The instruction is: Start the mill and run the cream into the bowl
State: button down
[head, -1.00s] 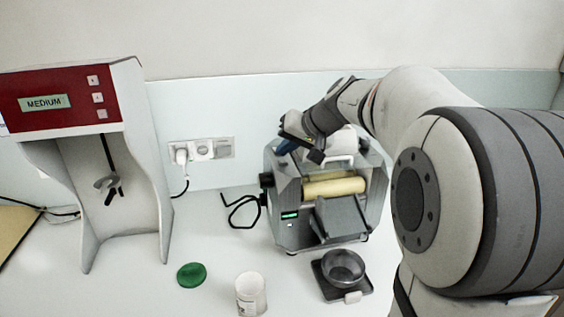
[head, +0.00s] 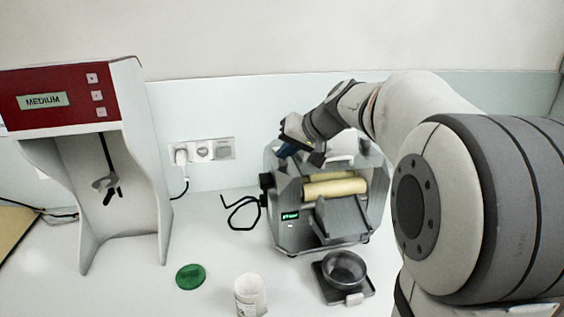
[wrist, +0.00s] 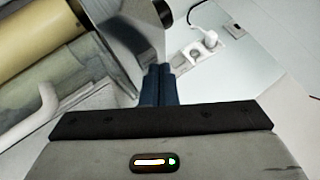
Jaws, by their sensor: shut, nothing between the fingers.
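The grey mill (head: 335,228) stands on the bench, with cream-coloured rollers (head: 335,188) showing in its open front and a small lit green display (head: 290,216) on its face. The rollers also show in the wrist view (wrist: 45,30). A dark round bowl (head: 344,266) sits on a black square base in front of the mill. My gripper (head: 285,150) is over the mill's upper left side. In the wrist view its blue fingers (wrist: 158,85) are together and empty, beside the mill's grey side plate. Whether they touch the mill cannot be told.
A white jar (head: 250,295) and a green lid (head: 190,277) lie in front, left of the bowl. A red-and-white mixer stand (head: 120,160) showing "MEDIUM" is at left. A wall socket (head: 203,151) and a black cable lie behind.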

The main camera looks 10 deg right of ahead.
aim_at(286, 162)
jog(key=shift+f, duration=0.2)
jog(key=shift+r, duration=0.15)
dwell(0.4)
jog(key=shift+r, duration=0.7)
jog(key=shift+r+p, duration=0.1)
jog(key=shift+p, duration=0.2)
jog(key=shift+r+p, duration=1.55)
jog(key=shift+r, duration=0.85)
jog(key=s+f+g+h, duration=0.1)
jog(key=s+f, duration=0.5)
jog(key=s, duration=0.3)
jog(key=s+f+n+g+h, duration=0.1)
jog(key=s+f+g+h, duration=0.1)
jog(key=s+f, duration=0.3)
jog(key=s+f+g+h, duration=0.1)
jog(key=s+f, duration=0.5)
jog(key=s, duration=0.7)
jog(key=shift+s+a+f+n+h, duration=0.3)
jog(key=shift+n+h, duration=0.1)
jog(key=shift+h, duration=0.3)
